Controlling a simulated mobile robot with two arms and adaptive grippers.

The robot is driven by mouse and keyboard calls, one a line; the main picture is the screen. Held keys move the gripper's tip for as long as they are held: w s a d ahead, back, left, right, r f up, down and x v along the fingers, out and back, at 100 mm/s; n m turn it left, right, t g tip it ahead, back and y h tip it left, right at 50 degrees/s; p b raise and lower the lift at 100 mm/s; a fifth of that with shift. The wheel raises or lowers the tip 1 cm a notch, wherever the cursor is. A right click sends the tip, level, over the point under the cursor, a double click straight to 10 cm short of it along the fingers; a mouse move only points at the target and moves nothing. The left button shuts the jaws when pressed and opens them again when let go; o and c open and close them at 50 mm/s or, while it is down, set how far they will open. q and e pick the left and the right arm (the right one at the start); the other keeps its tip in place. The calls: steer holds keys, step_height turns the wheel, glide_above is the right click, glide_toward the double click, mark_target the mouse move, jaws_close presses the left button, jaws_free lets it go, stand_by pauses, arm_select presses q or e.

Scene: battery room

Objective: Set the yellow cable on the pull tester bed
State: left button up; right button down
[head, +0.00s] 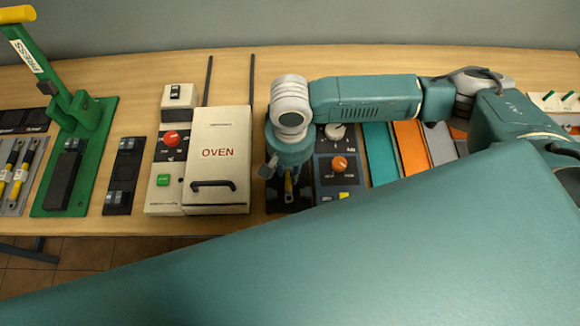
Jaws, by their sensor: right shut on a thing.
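My right gripper (285,178) points down just right of the oven, shut on the yellow cable (289,184). Only a short yellow piece of the cable shows between the fingers; the rest is hidden by the gripper and wrist. Below it is a dark bed (288,208), which looks like the pull tester bed, beside a dark panel (338,178) with an orange knob. I cannot tell whether the cable touches the bed. My left gripper is not in view.
The white oven (217,165) stands close to the left of my right gripper. Further left are a small black holder (123,175), a green press (88,120) and a grey tray (28,200) with yellow-and-black items. Coloured strips (410,148) lie to the right.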

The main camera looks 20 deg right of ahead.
steer(key=shift+f, duration=0.2)
steer(key=c, duration=1.4)
jaws_free()
step_height(320, 180, up, 12)
steer(key=shift+r, duration=0.1)
